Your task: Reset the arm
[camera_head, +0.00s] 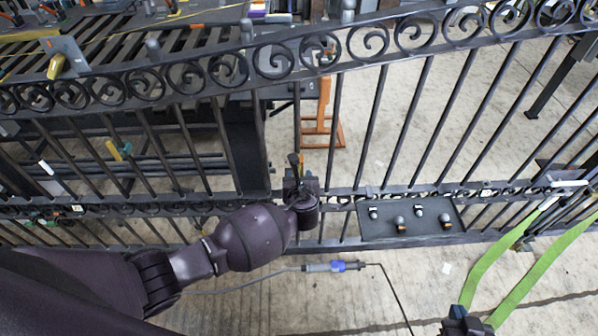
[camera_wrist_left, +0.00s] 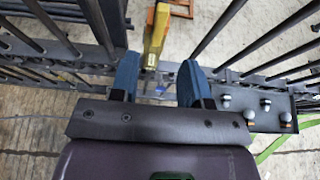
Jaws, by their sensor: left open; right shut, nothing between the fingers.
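The black iron scroll gate (camera_head: 380,195) spans the head view, with a yellow latch handle (camera_wrist_left: 156,35) at its middle upright. In the head view a small dark and orange lever (camera_head: 296,162) shows there. My left gripper (camera_head: 303,182) is at this upright, its arm reaching in from the lower left. In the left wrist view its two blue fingers (camera_wrist_left: 158,82) are apart, with the yellow handle beyond and between them; whether they touch it I cannot tell. My right gripper (camera_head: 464,321) is shut and empty at the bottom edge, mostly cut off.
A dark plate with several knobs (camera_head: 425,228) is fixed on the gate, right of the left gripper. Green straps (camera_head: 535,270) lie at the lower right. A cable with a blue connector (camera_head: 338,266) lies below the gate. Slatted benches (camera_head: 150,45) and an orange stand (camera_head: 322,125) are behind.

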